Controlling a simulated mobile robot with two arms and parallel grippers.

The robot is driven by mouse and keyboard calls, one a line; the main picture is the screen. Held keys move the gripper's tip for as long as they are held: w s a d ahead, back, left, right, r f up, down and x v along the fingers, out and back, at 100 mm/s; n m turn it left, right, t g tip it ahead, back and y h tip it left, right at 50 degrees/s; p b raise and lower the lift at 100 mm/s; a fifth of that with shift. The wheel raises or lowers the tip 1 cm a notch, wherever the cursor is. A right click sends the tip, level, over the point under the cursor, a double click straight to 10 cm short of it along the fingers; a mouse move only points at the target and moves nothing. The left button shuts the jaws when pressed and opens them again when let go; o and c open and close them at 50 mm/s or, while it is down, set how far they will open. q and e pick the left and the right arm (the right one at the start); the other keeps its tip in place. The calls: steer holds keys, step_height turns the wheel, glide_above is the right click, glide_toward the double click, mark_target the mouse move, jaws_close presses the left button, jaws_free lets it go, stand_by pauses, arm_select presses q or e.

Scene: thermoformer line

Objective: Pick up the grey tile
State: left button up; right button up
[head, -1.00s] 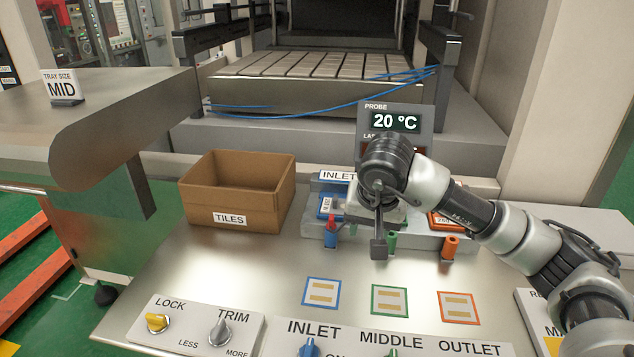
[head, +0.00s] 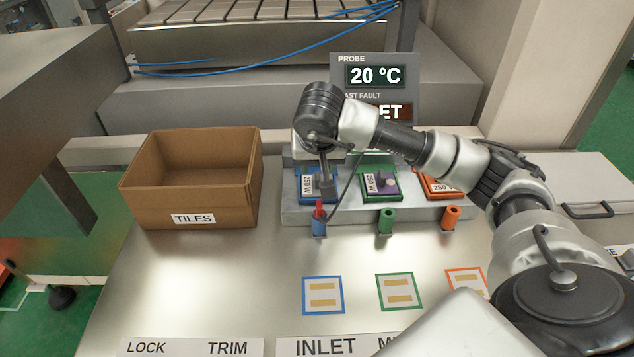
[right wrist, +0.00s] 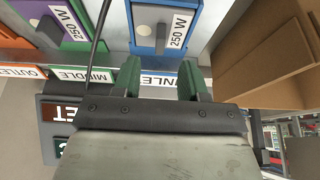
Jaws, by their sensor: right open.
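The grey tile (right wrist: 150,16) sits in the blue holder (right wrist: 167,48) beside its "250 W" label, with a small knob on it. The blue holder lies ahead of the fingers. My left gripper is not in view.
A green holder (head: 368,196) with a purple tile (head: 382,183) and an orange holder (head: 436,192) stand to the right. Blue, green and orange pegs (head: 386,222) stand in front. A cardboard TILES box (head: 240,195) is on the left. The metal table (head: 230,285) is clear in front.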

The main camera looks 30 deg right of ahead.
mark_target(318, 175)
steer(key=p+x, duration=0.2)
steer(key=x, duration=0.2)
steer(key=shift+f, duration=0.25)
steer(key=shift+d+f, duration=0.1)
steer(key=shift+f, duration=0.15)
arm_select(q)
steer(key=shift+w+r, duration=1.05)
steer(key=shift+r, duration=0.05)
arm_select(e)
steer(key=shift+w, duration=0.1)
steer(key=shift+c, duration=0.6)
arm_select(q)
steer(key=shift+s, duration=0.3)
arm_select(e)
jaws_close()
